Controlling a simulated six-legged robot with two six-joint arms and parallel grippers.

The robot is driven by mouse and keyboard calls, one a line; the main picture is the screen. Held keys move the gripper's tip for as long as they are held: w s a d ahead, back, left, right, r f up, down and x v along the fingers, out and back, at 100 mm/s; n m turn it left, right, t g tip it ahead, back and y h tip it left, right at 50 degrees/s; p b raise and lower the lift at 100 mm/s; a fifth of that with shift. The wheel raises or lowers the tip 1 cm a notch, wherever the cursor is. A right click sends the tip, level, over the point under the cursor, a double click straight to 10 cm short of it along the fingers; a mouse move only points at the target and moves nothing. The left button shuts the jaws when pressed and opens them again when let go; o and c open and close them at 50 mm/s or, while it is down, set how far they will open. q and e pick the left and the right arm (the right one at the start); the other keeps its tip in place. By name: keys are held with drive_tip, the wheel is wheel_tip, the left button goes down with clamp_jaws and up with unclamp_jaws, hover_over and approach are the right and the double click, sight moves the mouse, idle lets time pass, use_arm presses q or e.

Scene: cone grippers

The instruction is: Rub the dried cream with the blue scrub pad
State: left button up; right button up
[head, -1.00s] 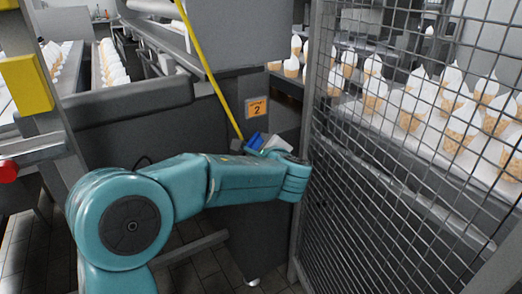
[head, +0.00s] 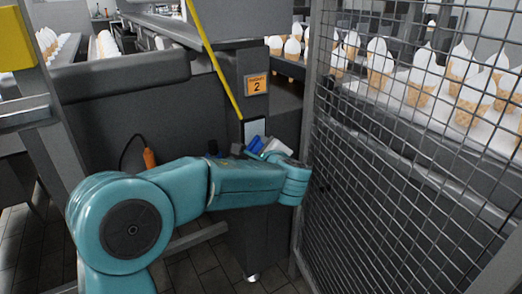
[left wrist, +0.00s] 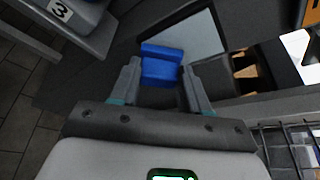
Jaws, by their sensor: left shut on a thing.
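My left gripper (left wrist: 160,88) is shut on the blue scrub pad (left wrist: 161,66), which sits between its fingertips in the left wrist view. In the head view the pad shows as a small blue patch (head: 256,145) beyond my teal left arm, near the grey machine's front. A pale flat panel (left wrist: 195,35) lies just beyond the pad in the left wrist view; I cannot tell whether they touch. I cannot make out dried cream for certain. My right gripper is not in view.
A wire mesh fence (head: 400,190) stands close on the right, with cream-topped cones (head: 420,85) behind it. A yellow pole (head: 215,60) slants down past an orange label 2 (head: 257,85). An orange handle (head: 149,158) on a black cable hangs at the left.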

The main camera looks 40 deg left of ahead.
use_arm(q)
drive_tip(key=shift+f, duration=0.3)
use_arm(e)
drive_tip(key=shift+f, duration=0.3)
use_arm(q)
drive_tip(key=s+d+b, duration=0.1)
drive_tip(key=s+d, duration=0.1)
drive_tip(key=d, duration=0.3)
drive_tip(key=shift+s+d, duration=0.2)
drive_tip(key=shift+d, duration=0.05)
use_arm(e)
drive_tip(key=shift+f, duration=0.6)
use_arm(q)
drive_tip(key=d, duration=0.1)
drive_tip(key=s+d, duration=0.1)
drive_tip(key=shift+s+d, duration=0.1)
drive_tip(key=shift+d, duration=0.3)
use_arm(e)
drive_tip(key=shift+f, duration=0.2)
